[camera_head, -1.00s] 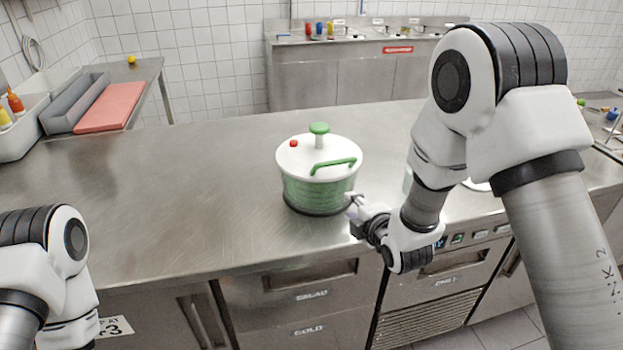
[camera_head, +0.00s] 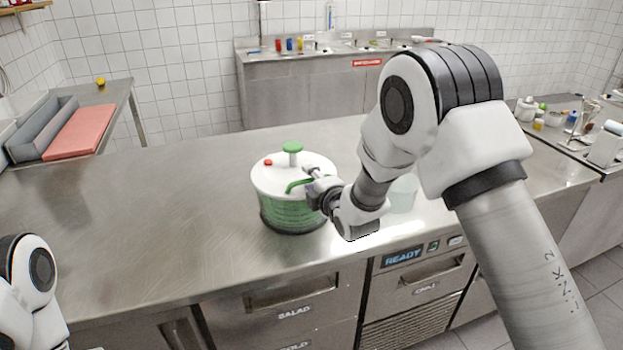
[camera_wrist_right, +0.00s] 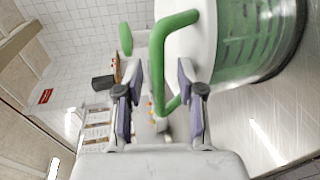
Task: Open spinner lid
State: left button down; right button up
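The salad spinner stands upright on the steel counter, with a green see-through bowl (camera_head: 288,216) and a white lid (camera_head: 264,183) seated on it. The lid has a green knob (camera_head: 293,147), a red button (camera_head: 268,162) and a green loop handle (camera_head: 294,185). My right gripper (camera_head: 312,176) is at the handle's right end, at lid height. In the right wrist view my right gripper (camera_wrist_right: 158,95) has its fingers apart, with the green handle (camera_wrist_right: 156,50) just ahead and its lower bend between or beyond them; contact is unclear. My left gripper is out of view.
A pale cup (camera_head: 403,192) stands right of the spinner, partly behind my right arm. The steel counter (camera_head: 150,215) left of the spinner is clear. A red board (camera_head: 75,132) lies on the far left table. Bottles and containers (camera_head: 560,118) stand at the far right.

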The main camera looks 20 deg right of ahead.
jog(key=shift+a+r, duration=0.1)
jog(key=shift+a, duration=0.05)
grip_shut()
